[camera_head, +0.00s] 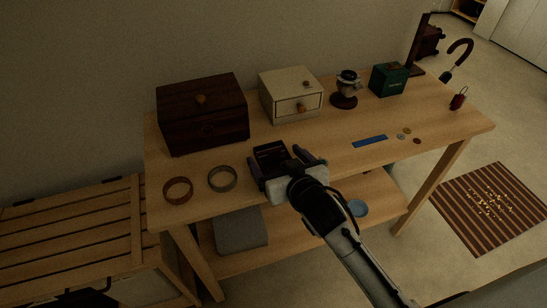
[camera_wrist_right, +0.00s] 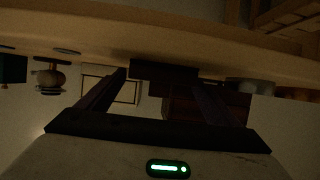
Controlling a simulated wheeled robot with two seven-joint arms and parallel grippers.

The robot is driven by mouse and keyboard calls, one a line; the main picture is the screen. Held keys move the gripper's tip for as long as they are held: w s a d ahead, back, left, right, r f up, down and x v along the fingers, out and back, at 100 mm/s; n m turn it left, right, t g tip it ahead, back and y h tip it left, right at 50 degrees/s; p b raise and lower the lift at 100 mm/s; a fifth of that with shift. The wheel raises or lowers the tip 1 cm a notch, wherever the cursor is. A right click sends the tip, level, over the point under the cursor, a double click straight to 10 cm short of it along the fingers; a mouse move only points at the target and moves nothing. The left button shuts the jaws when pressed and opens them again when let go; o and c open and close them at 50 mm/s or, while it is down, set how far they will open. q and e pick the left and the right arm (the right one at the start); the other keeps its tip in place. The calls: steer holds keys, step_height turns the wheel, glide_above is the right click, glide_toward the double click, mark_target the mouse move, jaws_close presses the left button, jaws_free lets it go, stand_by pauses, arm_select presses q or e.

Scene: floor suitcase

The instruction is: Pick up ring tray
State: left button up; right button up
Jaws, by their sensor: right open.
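A small dark tray-like block (camera_head: 268,151), which looks like the ring tray, sits near the front edge of the wooden table (camera_head: 330,165). My right gripper (camera_head: 290,165) is open at the tray's near side, its two dark fingers spread to either side. In the right wrist view the dark block (camera_wrist_right: 165,73) shows between the open fingers (camera_wrist_right: 160,95). I cannot tell whether the fingers touch it. The gripper body hides part of the tray. My left gripper is not clearly visible.
Behind stand a dark wooden box (camera_head: 203,113) and a cream drawer box (camera_head: 290,95).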

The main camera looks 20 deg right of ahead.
steer(key=shift+c, duration=0.4)
steer(key=shift+w, duration=0.1)
steer(key=c, duration=1)
